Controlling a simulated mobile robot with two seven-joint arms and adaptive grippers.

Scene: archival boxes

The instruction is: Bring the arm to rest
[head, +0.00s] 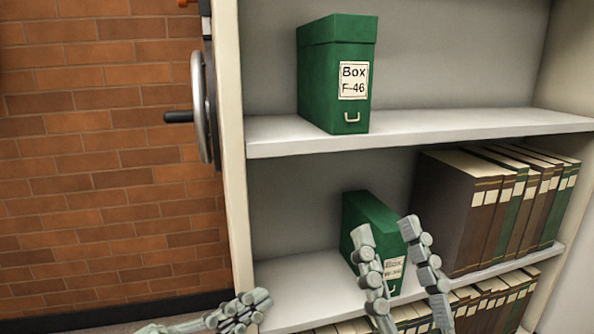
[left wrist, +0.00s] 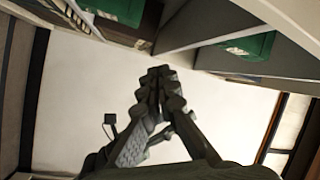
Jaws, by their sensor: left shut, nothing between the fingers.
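My left gripper (head: 262,298) is low in the head view, left of the lower shelf's front edge. Its fingers are together and empty, and they also show closed in the left wrist view (left wrist: 160,72). My right gripper (head: 386,231) points up in front of the lower shelf. Its two fingers are spread apart. A green box (head: 366,217) stands behind it on the lower shelf, with its label partly hidden by the fingers. I cannot tell whether the fingers touch that box.
Brown and green volumes (head: 458,215) fill the right of the lower shelf, with more on the shelf below. The upper shelf (head: 470,126) is bare right of its box. A handwheel (head: 200,108) projects beside the left upright. A brick wall (head: 95,170) is at left.

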